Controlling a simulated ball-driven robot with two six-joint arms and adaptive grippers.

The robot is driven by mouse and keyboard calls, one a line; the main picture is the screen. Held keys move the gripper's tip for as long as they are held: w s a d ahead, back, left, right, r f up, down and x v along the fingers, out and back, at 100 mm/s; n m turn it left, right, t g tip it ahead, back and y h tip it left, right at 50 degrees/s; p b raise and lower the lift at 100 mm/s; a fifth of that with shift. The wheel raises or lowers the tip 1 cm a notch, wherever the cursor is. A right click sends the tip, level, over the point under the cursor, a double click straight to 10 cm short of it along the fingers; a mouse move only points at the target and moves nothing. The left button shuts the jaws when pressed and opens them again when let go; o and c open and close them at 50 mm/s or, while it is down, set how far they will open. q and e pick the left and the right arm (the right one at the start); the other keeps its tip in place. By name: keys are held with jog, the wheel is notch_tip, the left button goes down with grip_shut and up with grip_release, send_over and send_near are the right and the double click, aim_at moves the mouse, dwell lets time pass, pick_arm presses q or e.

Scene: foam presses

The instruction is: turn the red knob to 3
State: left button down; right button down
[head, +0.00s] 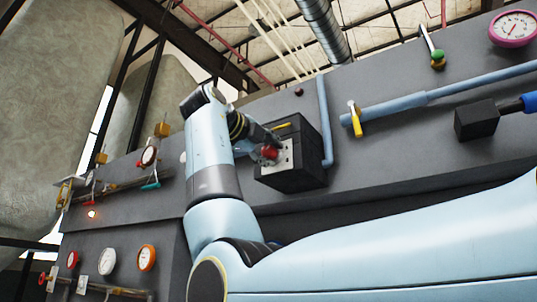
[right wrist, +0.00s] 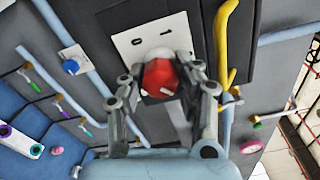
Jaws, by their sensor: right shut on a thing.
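The red knob (right wrist: 160,77) sits on a pale plate (right wrist: 138,38) on the front of a black box. In the right wrist view my right gripper (right wrist: 162,80) has its two fingers around the knob, shut on it from both sides. In the head view the red knob (head: 269,152) shows at the tip of my right gripper (head: 267,148), in front of the black box (head: 307,172). The marks on the plate are too small to read, so I cannot tell the knob's setting. My left gripper is not in view.
A yellow pipe (right wrist: 224,40) runs close beside the plate. A blue pipe (head: 325,120) passes by the box. A yellow-handled lever (head: 355,120), several gauges such as an orange one (head: 147,257), and a dark block (head: 477,120) are on the grey panel.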

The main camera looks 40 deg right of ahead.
jog(key=shift+m, duration=0.9)
jog(key=shift+f, duration=0.1)
jog(key=c, duration=0.9)
grip_release()
jog(key=shift+c, duration=0.2)
jog(key=shift+a, duration=0.2)
jog(key=v, duration=0.7)
jog(key=shift+a, duration=0.1)
